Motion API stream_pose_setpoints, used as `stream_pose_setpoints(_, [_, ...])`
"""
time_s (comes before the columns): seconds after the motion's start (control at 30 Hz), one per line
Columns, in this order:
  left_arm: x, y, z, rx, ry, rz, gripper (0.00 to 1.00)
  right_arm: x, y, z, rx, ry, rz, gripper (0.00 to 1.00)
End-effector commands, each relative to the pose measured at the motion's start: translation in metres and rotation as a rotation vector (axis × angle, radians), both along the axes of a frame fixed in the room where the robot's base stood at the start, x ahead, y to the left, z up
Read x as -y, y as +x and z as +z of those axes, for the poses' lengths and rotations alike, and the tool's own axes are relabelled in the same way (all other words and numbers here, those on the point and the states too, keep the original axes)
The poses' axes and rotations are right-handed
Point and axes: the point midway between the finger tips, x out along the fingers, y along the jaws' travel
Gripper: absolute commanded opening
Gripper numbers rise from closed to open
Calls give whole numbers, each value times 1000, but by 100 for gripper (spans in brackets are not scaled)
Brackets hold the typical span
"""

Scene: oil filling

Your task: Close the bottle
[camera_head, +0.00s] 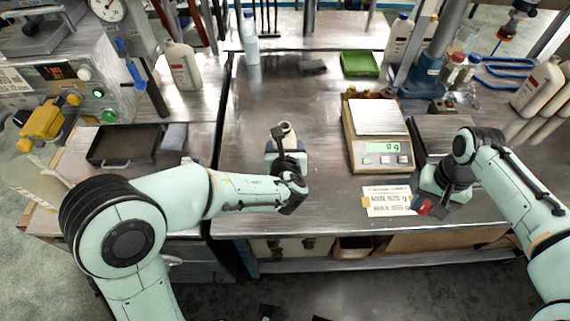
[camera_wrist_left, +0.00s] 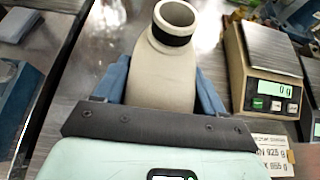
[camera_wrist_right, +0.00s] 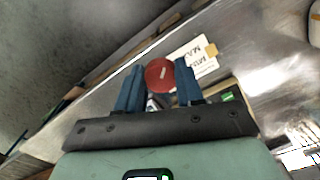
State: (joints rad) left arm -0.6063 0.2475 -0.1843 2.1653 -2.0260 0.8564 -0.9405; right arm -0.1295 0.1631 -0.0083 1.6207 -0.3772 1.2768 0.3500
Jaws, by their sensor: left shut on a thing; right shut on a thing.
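A pale beige bottle (camera_wrist_left: 165,72) stands with its round mouth open and a dark band around its neck. My left gripper (camera_wrist_left: 163,90) is shut around the bottle's body, one blue finger on each side. In the head view only the bottle's neck (camera_head: 286,130) shows above my left gripper (camera_head: 285,155). A red cap (camera_wrist_right: 159,74) is between the blue fingertips of my right gripper (camera_wrist_right: 158,88), which is shut on it. In the head view the red cap (camera_head: 425,208) is at the right, near the table's front edge, well apart from the bottle.
A scale (camera_head: 376,133) reading 0 g stands between the two grippers. A paper label sheet (camera_head: 388,201) lies in front of it. A green tray (camera_head: 360,64) is at the back. A black tray (camera_head: 125,145) is on the left bench. The table's middle is clear.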

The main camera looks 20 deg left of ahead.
Motion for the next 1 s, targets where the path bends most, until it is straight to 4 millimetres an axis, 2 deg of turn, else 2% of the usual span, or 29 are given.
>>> stream_pose_setpoints(0.27, [0, 1, 7, 5, -1, 0, 0, 0, 0, 2, 1, 0, 0, 9])
stream_pose_setpoints(0.47, [0, 1, 20, 6, -2, 1, 0, 0, 2, 7, 3, 1, 0, 9])
stream_pose_setpoints(0.67, [0, 1, 43, 8, -2, 0, 0, 0, 4, 15, 7, 0, 0, 9])
stream_pose_setpoints(1.0, [0, 1, 91, 9, -2, 0, 0, 0, 8, 34, 17, 0, 0, 9])
